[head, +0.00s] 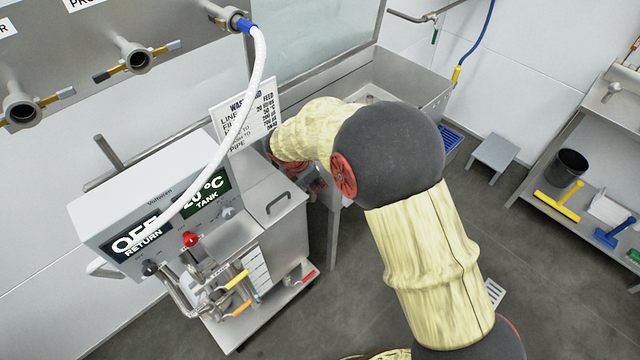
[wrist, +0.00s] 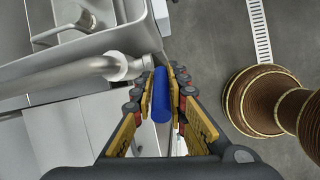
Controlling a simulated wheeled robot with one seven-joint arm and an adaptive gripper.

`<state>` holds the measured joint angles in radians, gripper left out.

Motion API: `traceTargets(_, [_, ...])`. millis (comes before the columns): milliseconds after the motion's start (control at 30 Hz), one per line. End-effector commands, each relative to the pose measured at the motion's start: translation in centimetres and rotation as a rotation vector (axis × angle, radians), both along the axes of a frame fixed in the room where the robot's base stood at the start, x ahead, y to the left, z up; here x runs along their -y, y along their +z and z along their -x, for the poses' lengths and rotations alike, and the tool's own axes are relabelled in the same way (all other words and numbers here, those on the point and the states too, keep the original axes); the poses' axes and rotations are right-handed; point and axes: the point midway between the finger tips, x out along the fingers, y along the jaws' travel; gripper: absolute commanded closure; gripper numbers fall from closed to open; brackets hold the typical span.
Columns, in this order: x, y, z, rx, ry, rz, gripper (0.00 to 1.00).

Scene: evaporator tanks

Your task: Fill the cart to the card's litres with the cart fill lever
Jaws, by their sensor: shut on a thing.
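My gripper (wrist: 160,80) is shut on a blue cylindrical grip (wrist: 161,95) in the wrist view. The grip lies beside a steel pipe with a white end; I take it for the cart fill lever, though its pivot is hidden. The cart (head: 262,215) stands on the left, with one display (head: 137,237) reading OFF, RETURN and another (head: 206,195) reading 20 °C, TANK. The white card (head: 243,112) stands behind the cart, partly covered by a hose; its small lines are hard to read.
A white hose (head: 256,75) hangs from the steel panel across the cart. Steel pipe outlets with valves (head: 135,57) line that panel. A steel sink (head: 410,80) stands behind my arm. A step stool (head: 494,153) and a shelf with a black bucket (head: 567,168) are at right. Open floor lies between.

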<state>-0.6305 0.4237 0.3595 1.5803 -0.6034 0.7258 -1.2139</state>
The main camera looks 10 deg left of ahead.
Motion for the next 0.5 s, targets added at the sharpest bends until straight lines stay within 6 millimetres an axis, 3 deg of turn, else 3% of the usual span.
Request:
traceTargets(33, [-0.2,-1.4,0.7,0.027,0.006,0.036,1.00])
traceTargets(500, [-1.3,-3.8,2.2,0.381,0.002,0.311,1.00])
